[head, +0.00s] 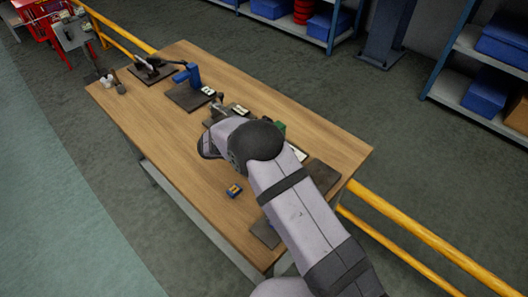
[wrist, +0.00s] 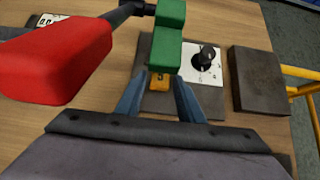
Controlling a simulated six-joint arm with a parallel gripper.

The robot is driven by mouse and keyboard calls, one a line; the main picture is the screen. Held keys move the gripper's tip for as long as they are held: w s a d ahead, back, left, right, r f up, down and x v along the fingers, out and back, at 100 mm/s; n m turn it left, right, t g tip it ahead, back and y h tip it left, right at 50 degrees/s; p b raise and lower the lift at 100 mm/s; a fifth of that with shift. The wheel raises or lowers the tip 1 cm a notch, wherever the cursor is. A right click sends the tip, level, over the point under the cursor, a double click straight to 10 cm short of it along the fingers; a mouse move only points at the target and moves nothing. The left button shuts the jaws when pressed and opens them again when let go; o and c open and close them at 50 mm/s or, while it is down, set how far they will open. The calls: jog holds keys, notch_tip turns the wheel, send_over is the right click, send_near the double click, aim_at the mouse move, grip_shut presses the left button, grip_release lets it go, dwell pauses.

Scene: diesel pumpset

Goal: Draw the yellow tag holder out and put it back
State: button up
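A small yellow piece with a dark mark (wrist: 159,82), which looks like the yellow tag holder, shows in the wrist view just below a green block (wrist: 168,38). My gripper (wrist: 159,84) has its two blue fingers apart, one on each side of the yellow piece. I see a narrow gap on both sides, and no contact is clear. The green block hides what lies above the piece. In the head view my arm hides the gripper and the yellow piece; part of the green block (head: 281,127) shows beyond it.
A white dial panel with a black knob (wrist: 205,58) stands right of the fingers. A dark block (wrist: 256,80) is farther right. A large red handle (wrist: 55,55) is close at left.

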jog(key=c, duration=0.6)
jog(key=shift+r, duration=0.15)
jog(key=shift+s+a, duration=0.1)
jog(key=shift+a, duration=0.05)
jog(key=shift+s+a, duration=2.35)
jog(key=shift+r, duration=0.15)
